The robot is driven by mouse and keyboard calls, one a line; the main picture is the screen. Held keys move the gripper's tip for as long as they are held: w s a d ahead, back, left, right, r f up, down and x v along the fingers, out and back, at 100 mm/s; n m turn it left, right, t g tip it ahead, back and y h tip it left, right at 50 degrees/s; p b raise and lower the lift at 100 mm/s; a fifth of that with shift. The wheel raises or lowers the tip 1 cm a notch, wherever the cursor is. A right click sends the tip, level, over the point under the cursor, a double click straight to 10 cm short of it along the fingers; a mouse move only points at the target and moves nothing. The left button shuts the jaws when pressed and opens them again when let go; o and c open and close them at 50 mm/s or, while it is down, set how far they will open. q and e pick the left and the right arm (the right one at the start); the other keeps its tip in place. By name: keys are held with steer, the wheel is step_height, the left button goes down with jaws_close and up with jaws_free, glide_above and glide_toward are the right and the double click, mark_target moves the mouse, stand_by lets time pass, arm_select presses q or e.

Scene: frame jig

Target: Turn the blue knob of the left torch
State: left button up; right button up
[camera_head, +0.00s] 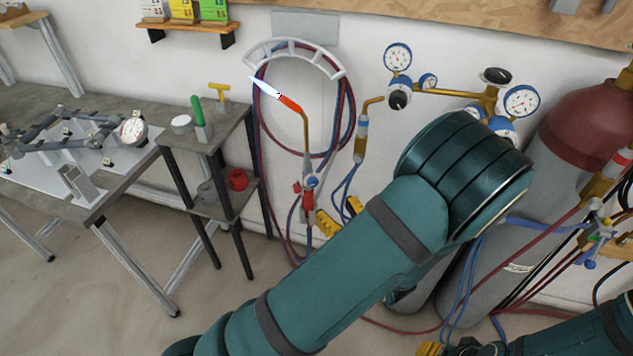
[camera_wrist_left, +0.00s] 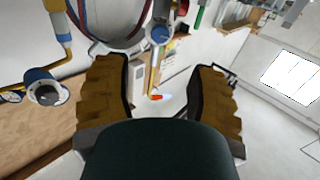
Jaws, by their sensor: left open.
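The left torch (camera_head: 306,140) hangs upright at the wall, with a bent brass neck, a glowing orange tip and a pale flame. Its blue knob (camera_head: 313,181) sits on the right of the body, with a red knob (camera_head: 297,187) on the left. My left gripper (camera_head: 340,214) has yellow fingers just below and right of the knobs, partly hidden by my arm. In the left wrist view the fingers (camera_wrist_left: 160,78) are open and empty, and the blue knob (camera_wrist_left: 160,35) shows beyond them, apart from both. At the bottom edge, only a little of my right gripper (camera_head: 430,348) shows.
A hose rack (camera_head: 295,52) with red and blue hoses hangs behind the torch. Gauges (camera_head: 397,57) and a red-topped cylinder (camera_head: 580,130) stand to the right. A small side table (camera_head: 180,135) and a workbench (camera_head: 115,190) stand to the left.

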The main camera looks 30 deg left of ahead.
mark_target(315, 183)
arm_select(q)
steer(key=b+x, duration=0.1)
steer(key=x, duration=1)
